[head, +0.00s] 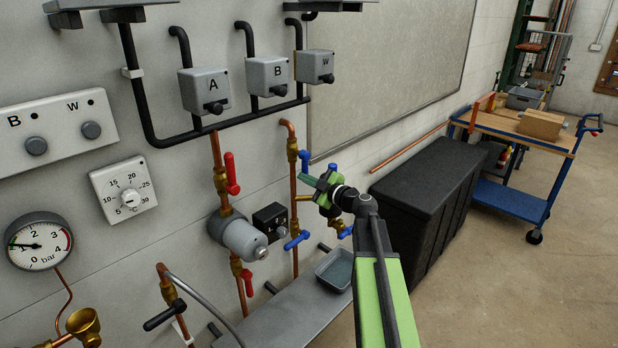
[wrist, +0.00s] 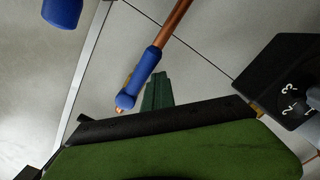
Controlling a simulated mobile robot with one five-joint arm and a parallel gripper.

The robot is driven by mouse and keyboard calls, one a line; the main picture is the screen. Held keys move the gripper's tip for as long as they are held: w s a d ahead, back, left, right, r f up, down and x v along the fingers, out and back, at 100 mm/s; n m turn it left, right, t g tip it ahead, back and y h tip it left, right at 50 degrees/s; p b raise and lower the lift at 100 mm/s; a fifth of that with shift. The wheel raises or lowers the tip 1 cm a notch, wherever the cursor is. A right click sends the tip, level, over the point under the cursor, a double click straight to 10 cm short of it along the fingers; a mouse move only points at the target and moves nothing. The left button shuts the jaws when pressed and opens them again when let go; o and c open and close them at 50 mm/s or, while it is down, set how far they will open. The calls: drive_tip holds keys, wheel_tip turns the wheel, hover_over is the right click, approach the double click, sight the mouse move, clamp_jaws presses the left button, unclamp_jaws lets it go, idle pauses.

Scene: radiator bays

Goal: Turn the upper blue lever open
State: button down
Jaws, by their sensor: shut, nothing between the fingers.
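An upper blue lever (head: 305,163) sits on a copper pipe in the head view, lying roughly along it. A blue lever (wrist: 140,78) also shows in the wrist view, roughly in line with a copper pipe behind it. My gripper (head: 312,182) is just right of and below the upper lever in the head view. Its closed green fingers show in the wrist view (wrist: 157,92), right beside the blue lever, with nothing between them. I cannot tell whether they touch it. A lower blue lever (head: 297,240) is slanted across the same pipe.
More blue handle parts (head: 332,167) show behind my gripper, partly hidden. A black dial box (head: 270,222) and a grey pump (head: 238,236) are left of the pipe. A shelf with a grey tray (head: 335,270) is below. A black chest (head: 425,200) stands right.

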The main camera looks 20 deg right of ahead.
drive_tip(key=s, duration=1.1)
drive_tip(key=shift+s+d, duration=0.15)
drive_tip(key=shift+s, duration=0.15)
